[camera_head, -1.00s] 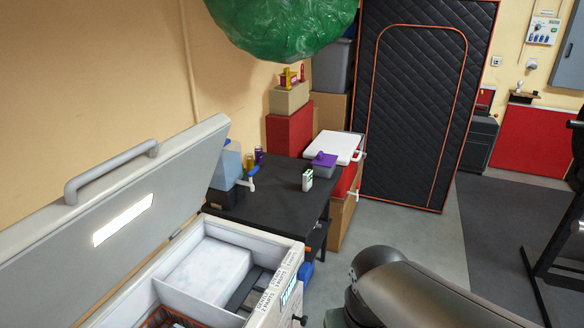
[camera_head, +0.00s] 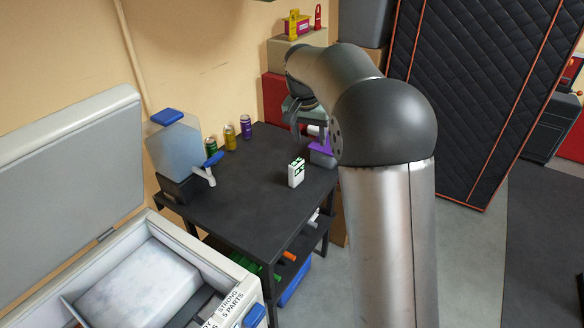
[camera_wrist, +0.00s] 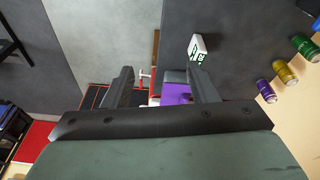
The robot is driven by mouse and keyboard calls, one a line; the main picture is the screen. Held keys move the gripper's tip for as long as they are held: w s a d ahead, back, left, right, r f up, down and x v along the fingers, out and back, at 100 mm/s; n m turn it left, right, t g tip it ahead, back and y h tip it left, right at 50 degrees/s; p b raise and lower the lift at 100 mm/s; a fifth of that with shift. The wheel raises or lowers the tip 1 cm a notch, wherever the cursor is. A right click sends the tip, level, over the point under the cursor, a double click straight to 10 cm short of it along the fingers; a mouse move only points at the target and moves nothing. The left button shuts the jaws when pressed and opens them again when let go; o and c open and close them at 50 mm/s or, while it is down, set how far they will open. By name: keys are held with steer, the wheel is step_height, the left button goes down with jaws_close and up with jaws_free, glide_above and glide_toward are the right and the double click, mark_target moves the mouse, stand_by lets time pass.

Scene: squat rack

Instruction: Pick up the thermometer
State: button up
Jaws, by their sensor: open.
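A small white block with dark green markings (camera_head: 296,172) stands upright on the black table (camera_head: 235,205). It looks like the thermometer, but its details are too small to be sure. It also shows in the wrist view (camera_wrist: 198,48), just beyond the right fingertip. My gripper (camera_head: 294,122) is above the table's far side, behind the block in the head view. In the wrist view its two fingers (camera_wrist: 163,74) are apart with nothing held between them. A purple container (camera_wrist: 177,94) shows below and between the fingers.
A water dispenser (camera_head: 175,140) with a blue tap stands at the table's left. Several cans (camera_head: 230,137) stand along the back. A white chest (camera_head: 110,235) with a raised lid is at the lower left. The table's middle is clear around the block.

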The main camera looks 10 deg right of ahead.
steer(key=w+a+f+m+h+b, duration=0.1)
steer(key=w+a+f+m+b, duration=0.1)
steer(key=w+f, duration=0.6)
steer(key=m+t+b, duration=0.1)
glide_toward(296, 162)
steer(key=shift+h, duration=0.3)
steer(key=x, duration=0.2)
steer(key=p+x, duration=0.1)
steer(key=x, duration=0.2)
steer(key=a+x, duration=0.1)
steer(key=x, duration=0.1)
steer(key=shift+s+d+f, duration=0.1)
steer(key=shift+f, duration=0.3)
steer(key=shift+p+x, duration=1.05)
steer(key=shift+x, duration=1.7)
steer(key=shift+d, duration=0.15)
steer(key=c, duration=1.1)
steer(key=shift+r, duration=0.2)
